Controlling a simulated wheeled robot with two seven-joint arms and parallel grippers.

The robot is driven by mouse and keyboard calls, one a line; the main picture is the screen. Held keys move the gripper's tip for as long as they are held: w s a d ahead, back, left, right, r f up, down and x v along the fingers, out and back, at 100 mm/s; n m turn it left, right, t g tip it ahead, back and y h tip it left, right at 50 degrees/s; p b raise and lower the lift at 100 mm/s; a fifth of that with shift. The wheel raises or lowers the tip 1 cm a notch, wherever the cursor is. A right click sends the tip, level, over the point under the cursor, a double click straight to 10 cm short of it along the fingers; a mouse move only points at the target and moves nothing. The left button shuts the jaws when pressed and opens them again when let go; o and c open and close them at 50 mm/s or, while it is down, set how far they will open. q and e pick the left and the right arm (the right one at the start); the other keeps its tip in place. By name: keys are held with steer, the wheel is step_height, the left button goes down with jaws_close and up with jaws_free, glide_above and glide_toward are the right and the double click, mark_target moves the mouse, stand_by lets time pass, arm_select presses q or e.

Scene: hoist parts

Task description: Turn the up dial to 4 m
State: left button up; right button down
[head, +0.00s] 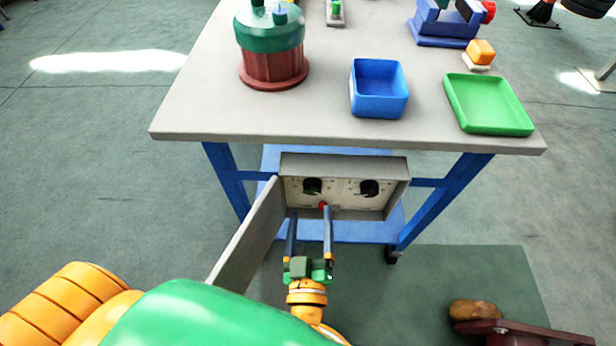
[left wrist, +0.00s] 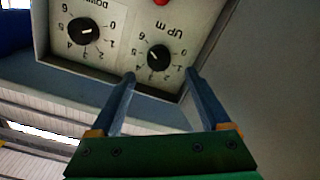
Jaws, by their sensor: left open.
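The up dial (left wrist: 158,57) is a black knob on a pale panel, its scale upside down in the left wrist view. A short light mark shows on the knob's upper left side; I cannot tell its exact reading. In the head view the up dial (head: 312,186) is the left one of two in the open control box (head: 345,165). My left gripper (head: 310,212) is open and points at the panel. In the left wrist view its fingertips (left wrist: 161,75) are either side of the dial's lower edge, apart from the knob. My right gripper is not in view.
The down dial (left wrist: 85,31) and a red button (head: 323,206) share the panel. The box's open door (head: 245,237) stands left of my gripper. The table top (head: 240,115) overhangs the box and holds a blue bin (head: 379,104) and a green tray (head: 490,128).

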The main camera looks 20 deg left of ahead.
mark_target(311, 191)
arm_select(q)
steer(key=x, duration=0.5)
steer(key=shift+w+a+r, duration=0.1)
steer(key=shift+w, duration=0.25)
jaws_close()
